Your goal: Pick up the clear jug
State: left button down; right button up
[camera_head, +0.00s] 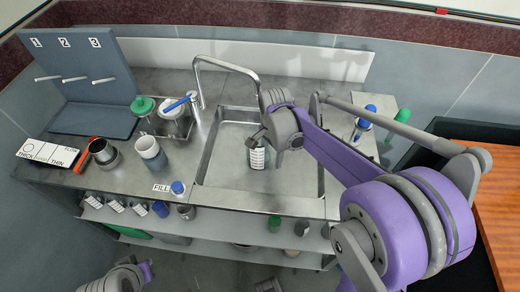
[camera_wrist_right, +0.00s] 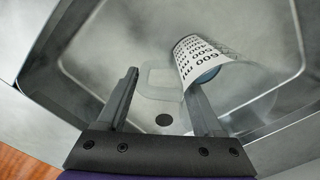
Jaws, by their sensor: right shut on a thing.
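The clear jug (camera_head: 257,157) is in the sink area in the head view, with a white label printed in black. In the right wrist view the label (camera_wrist_right: 205,55) reads about 600 ml, and a clear handle loop (camera_wrist_right: 160,80) lies between the fingers. My right gripper (camera_wrist_right: 163,105) is shut on the jug, apparently at its handle; the right finger partly covers the jug. In the head view my right wrist hides most of this gripper. Whether the jug touches the sink floor is unclear. Part of my left arm shows at the bottom left, without clear fingers.
The steel sink (camera_head: 212,170) has a tall curved faucet (camera_head: 228,67) behind it. A pegboard (camera_head: 90,70) stands at back left.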

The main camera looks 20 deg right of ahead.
grip_shut()
jog(key=shift+r, duration=0.2)
